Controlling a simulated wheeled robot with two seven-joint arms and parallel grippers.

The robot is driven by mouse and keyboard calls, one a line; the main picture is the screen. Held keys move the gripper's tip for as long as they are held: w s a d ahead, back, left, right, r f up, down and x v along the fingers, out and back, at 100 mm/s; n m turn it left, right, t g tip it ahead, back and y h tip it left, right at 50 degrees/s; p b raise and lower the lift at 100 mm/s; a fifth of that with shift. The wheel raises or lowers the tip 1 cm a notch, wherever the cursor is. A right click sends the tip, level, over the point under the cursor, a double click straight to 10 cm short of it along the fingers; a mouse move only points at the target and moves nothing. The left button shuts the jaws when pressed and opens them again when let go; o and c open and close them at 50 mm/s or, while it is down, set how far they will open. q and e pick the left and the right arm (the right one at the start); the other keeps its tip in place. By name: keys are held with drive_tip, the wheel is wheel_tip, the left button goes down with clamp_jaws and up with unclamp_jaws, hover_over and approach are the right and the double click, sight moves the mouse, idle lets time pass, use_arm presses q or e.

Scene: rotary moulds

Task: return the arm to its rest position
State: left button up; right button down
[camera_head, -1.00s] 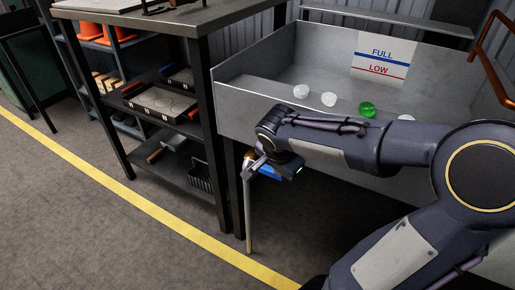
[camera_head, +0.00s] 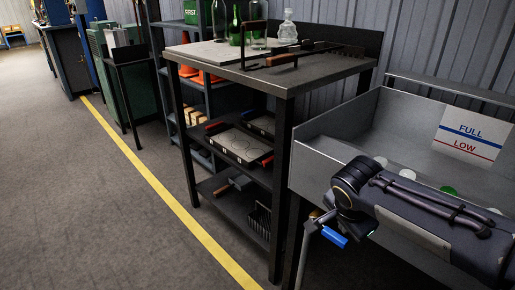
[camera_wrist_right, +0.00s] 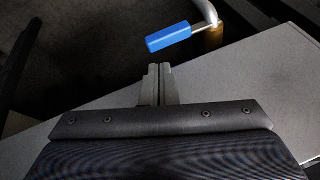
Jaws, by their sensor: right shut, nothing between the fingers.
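My right gripper (camera_head: 356,224) is at the end of my right arm, in front of the grey metal tank and beside a valve with a blue lever (camera_head: 334,237). Its fingers are mostly hidden in the head view. In the right wrist view the two pale fingers (camera_wrist_right: 158,80) are together, with nothing between them. The blue lever (camera_wrist_right: 168,37) lies just beyond the fingertips, apart from them, joined to a brass and metal pipe (camera_wrist_right: 208,25). My left gripper is out of view.
The grey tank (camera_head: 318,158) holds several glass lumps and carries a FULL/LOW sign (camera_head: 468,134). A dark shelved table (camera_head: 290,84) with bottles and tools stands left of it. The floor left of the yellow line (camera_head: 150,173) is clear.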

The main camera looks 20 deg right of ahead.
drive_tip(key=s+a+f+n+t+y, duration=0.25)
drive_tip(key=s+a+n+y, duration=0.45)
drive_tip(key=s+a+n, duration=0.55)
wheel_tip(320, 180, up, 36)
drive_tip(key=w+a+n+p, duration=0.1)
drive_tip(key=a+n+p, duration=0.1)
drive_tip(key=p, duration=3.4)
drive_tip(key=shift+w+f, duration=0.25)
drive_tip(key=shift+w, duration=0.15)
drive_tip(key=shift+a, duration=0.1)
